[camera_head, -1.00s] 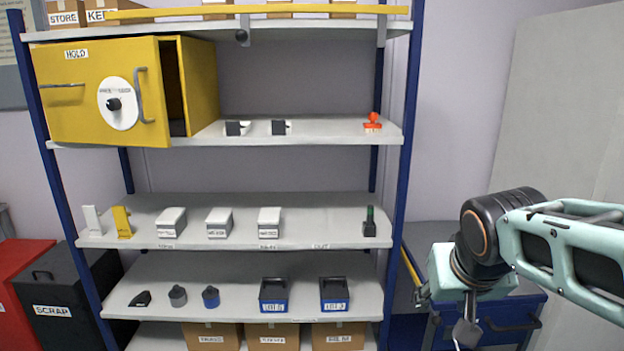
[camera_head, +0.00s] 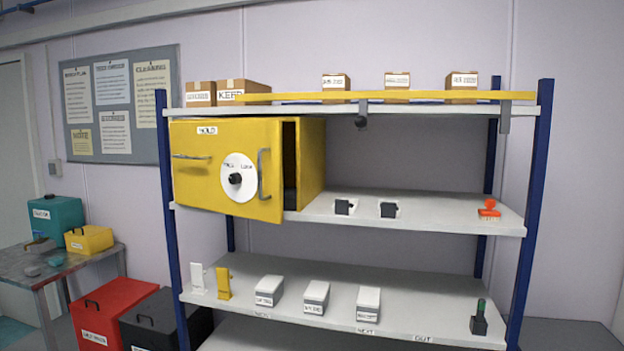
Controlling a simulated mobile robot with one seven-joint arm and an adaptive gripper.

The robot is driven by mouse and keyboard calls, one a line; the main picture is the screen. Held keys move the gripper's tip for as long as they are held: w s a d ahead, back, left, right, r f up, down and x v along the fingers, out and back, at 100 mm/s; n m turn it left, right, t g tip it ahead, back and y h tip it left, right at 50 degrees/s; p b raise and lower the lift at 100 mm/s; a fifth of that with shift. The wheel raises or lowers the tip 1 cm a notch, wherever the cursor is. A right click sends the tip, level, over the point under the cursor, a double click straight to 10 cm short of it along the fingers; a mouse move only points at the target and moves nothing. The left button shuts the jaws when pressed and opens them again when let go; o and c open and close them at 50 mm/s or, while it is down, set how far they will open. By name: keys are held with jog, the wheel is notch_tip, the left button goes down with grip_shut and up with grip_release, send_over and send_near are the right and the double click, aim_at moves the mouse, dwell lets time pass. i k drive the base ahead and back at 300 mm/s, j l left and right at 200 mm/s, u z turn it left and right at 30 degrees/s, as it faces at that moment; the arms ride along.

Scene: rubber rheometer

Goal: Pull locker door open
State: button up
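The yellow locker (camera_head: 311,160) labelled HOLD stands at the left end of the upper shelf. Its door (camera_head: 205,178) is ajar, with a dark gap (camera_head: 289,165) along its right edge. The door carries a grey vertical handle (camera_head: 263,174) near that edge, a white dial plate with a black knob (camera_head: 236,178), and a thin horizontal bar at its left. My gripper is not in the head view now.
Small dark-and-white blocks (camera_head: 388,210) and an orange stamp (camera_head: 489,210) sit right of the locker. The shelf below (camera_head: 420,312) holds several white boxes. Red (camera_head: 112,312) and black bins stand at lower left, near a side table (camera_head: 82,267).

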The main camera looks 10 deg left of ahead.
aim_at(204, 153)
jog(key=u, duration=1.2)
